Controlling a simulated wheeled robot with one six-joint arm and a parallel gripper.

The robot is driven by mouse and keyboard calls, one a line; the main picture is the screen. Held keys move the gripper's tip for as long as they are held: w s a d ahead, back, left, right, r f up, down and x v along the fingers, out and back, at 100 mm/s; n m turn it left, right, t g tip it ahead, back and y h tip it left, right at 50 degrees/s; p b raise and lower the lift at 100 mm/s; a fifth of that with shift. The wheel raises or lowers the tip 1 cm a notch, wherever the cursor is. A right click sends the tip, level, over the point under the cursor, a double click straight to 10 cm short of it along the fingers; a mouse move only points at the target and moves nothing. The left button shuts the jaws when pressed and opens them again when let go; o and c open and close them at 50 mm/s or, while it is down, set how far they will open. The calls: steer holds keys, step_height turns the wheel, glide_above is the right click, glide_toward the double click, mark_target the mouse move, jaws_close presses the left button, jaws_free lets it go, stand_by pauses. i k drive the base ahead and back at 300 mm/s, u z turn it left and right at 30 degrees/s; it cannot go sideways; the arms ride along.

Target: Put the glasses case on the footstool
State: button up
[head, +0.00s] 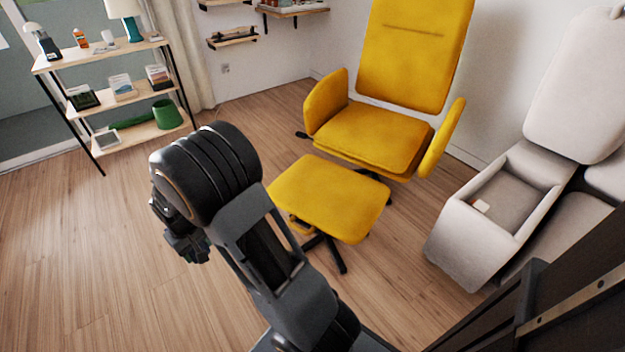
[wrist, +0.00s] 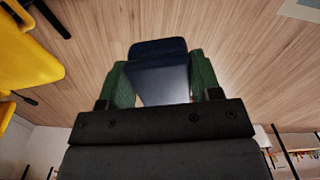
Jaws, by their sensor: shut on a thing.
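The footstool (head: 330,197) has a flat yellow seat on a dark base, in the middle of the head view. Its visible top is bare. My gripper (head: 188,245) is to the left of the footstool in the picture, above the wood floor and partly hidden by my own wrist. In the wrist view, the green finger pads of my gripper (wrist: 162,80) are shut on the dark blue glasses case (wrist: 158,48). The case sticks out beyond the fingertips, with floor behind it. In the head view I cannot make out the case.
A yellow armchair (head: 375,135) stands right behind the footstool. A pale grey seat (head: 475,235) with a recessed top is at the right. An open shelf unit (head: 125,100) with small objects is at the back left. The floor (head: 90,260) at the left is clear.

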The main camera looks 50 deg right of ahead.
mark_target(324, 182)
steer(key=z, duration=0.3)
steer(key=i, duration=0.65)
steer(key=z, duration=0.9)
steer(key=i, duration=0.3)
steer(key=z, duration=0.35)
